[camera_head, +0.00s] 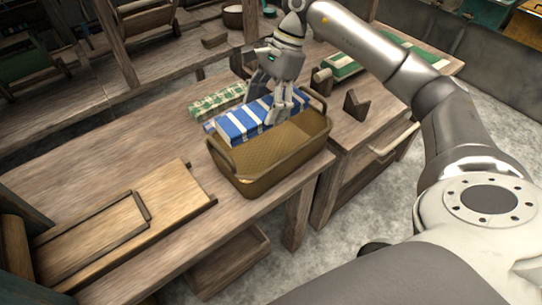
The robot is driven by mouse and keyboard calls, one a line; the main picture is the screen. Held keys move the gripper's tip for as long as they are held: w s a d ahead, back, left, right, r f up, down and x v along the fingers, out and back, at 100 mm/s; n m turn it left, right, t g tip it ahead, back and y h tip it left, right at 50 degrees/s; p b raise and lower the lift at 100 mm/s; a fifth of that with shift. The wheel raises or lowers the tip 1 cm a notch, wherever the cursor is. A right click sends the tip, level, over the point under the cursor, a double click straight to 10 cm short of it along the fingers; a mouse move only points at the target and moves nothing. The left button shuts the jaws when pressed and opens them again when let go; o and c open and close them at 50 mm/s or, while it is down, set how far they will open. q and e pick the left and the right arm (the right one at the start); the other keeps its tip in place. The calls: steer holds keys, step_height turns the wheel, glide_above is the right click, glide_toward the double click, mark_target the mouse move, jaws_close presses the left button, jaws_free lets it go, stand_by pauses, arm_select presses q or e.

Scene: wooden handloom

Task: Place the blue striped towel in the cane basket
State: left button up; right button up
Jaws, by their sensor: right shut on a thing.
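The blue and white striped towel (243,121) is a folded, long block at the back left of the cane basket (275,165). It lies slantwise over the basket's back left rim; I cannot tell whether it touches the rim. My right gripper (277,112) points down from above and is shut on the towel near its right end. The cane basket is brown, open at the top, with dark handles, and stands at the table's right front edge. The part of its inside that shows is empty. My left gripper is not in view.
A green checked towel (217,101) lies just behind the blue one. A wooden board (125,228) lies at the left on the table (190,155). Wooden blocks (356,105) stand right of the basket. A green cloth (343,68) lies farther back. Loom posts rise at the back left.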

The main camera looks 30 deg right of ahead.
mark_target(271, 97)
steer(key=w+d+m, duration=0.1)
steer(key=w+d+m+t, duration=0.1)
steer(key=d+m, duration=0.1)
steer(key=shift+d+r, duration=0.1)
steer(key=shift+d, duration=0.05)
steer(key=shift+m, duration=0.3)
step_height(271, 97, down, 13)
steer(key=shift+f+p, duration=0.2)
steer(key=shift+p, duration=0.35)
steer(key=shift+f, duration=0.55)
step_height(271, 97, down, 3)
steer(key=shift+f+p, duration=0.1)
steer(key=shift+p, duration=0.2)
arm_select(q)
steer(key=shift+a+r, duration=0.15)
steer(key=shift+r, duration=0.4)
arm_select(e)
steer(key=shift+w, duration=0.1)
